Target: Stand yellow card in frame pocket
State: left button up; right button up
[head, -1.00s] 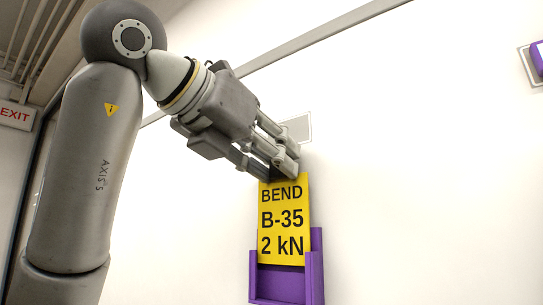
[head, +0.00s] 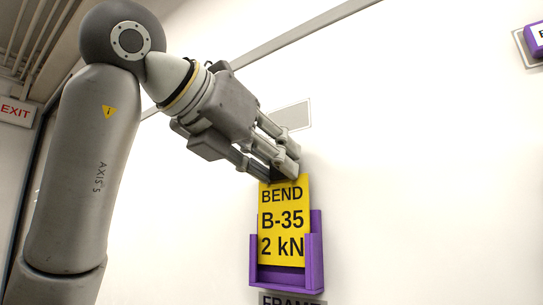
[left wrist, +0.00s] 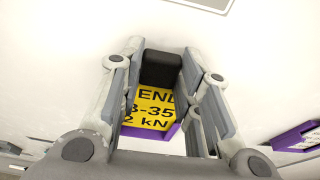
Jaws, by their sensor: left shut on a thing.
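The yellow card (head: 284,220), printed BEND B-35 2 kN, hangs upright from my left gripper (head: 285,170), which is shut on its top edge. The purple frame (head: 316,262) is on the white wall behind and around the card's lower part. The card's lower corners lie between the frame's side rails. A dark purple gap shows between the card's bottom edge and the front lip. In the left wrist view the card (left wrist: 150,108) shows between the fingers, with part of the purple frame (left wrist: 168,134) beyond it. My right gripper is not in view.
A label reading FRAME (head: 291,299) is cut off below the frame. A grey plate (head: 295,114) is on the wall behind my gripper. Another purple holder (head: 536,38) is at the upper right. The wall between is clear. An EXIT sign (head: 15,112) is at the far left.

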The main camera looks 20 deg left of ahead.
pick_arm(q)
jog(key=shift+f, duration=0.2)
dwell(0.3)
jog(key=shift+f+b, duration=1)
jog(key=shift+f, duration=0.05)
jog(key=o, duration=1)
jog(key=shift+o, duration=0.4)
jog(key=o, duration=0.4)
jog(key=shift+o, duration=0.2)
jog(key=shift+s, duration=0.1)
jog(key=shift+v, duration=2.5)
